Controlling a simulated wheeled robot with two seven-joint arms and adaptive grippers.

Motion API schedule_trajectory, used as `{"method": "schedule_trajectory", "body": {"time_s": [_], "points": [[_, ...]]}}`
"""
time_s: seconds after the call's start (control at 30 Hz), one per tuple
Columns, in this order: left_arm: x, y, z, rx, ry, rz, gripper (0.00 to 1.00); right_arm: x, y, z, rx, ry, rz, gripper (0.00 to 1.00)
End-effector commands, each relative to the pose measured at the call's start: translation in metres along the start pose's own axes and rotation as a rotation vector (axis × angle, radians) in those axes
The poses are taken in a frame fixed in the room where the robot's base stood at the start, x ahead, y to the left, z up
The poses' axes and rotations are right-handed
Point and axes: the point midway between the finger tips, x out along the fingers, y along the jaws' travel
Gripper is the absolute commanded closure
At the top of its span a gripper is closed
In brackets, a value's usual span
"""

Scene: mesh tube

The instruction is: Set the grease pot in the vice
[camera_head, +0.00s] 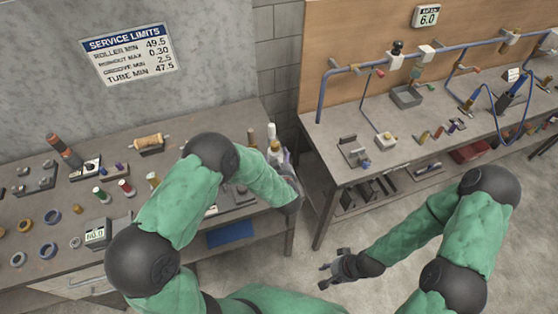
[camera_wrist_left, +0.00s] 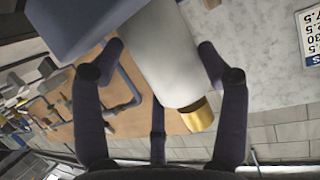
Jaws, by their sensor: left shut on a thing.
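My left gripper (camera_wrist_left: 165,75) is shut on a white cylinder with a brass-coloured end, likely the grease pot (camera_wrist_left: 172,65). The fingers lie on both sides of it. In the head view the left gripper (camera_head: 290,185) is at the right end of the left bench, largely hidden by my arm. A white shape (camera_head: 275,153) shows just behind it; I cannot tell whether it is the held pot. A grey clamp-like fixture (camera_head: 352,152) stands on the right bench; I cannot tell for sure whether it is the vice. My right gripper (camera_head: 336,264) is open and empty above the floor.
The left bench (camera_head: 160,222) carries spools, rings, rollers and a small display (camera_head: 96,234). A blue bin (camera_head: 230,234) sits below its edge. The right bench (camera_head: 330,172) holds a grey tray (camera_head: 406,96), blue pipework (camera_head: 322,90) and small parts. A floor gap separates the benches.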

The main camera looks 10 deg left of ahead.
Motion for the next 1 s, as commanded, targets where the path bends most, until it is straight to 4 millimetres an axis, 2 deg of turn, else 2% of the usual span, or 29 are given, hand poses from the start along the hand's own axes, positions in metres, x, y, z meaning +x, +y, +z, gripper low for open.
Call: {"method": "schedule_trajectory", "body": {"time_s": [1.0], "points": [[0.0022,0.0004,0.0048,0.000,0.001,0.000,0.71,0.0064,0.0023,-0.0002,0.000,0.000,0.000,0.60]]}}
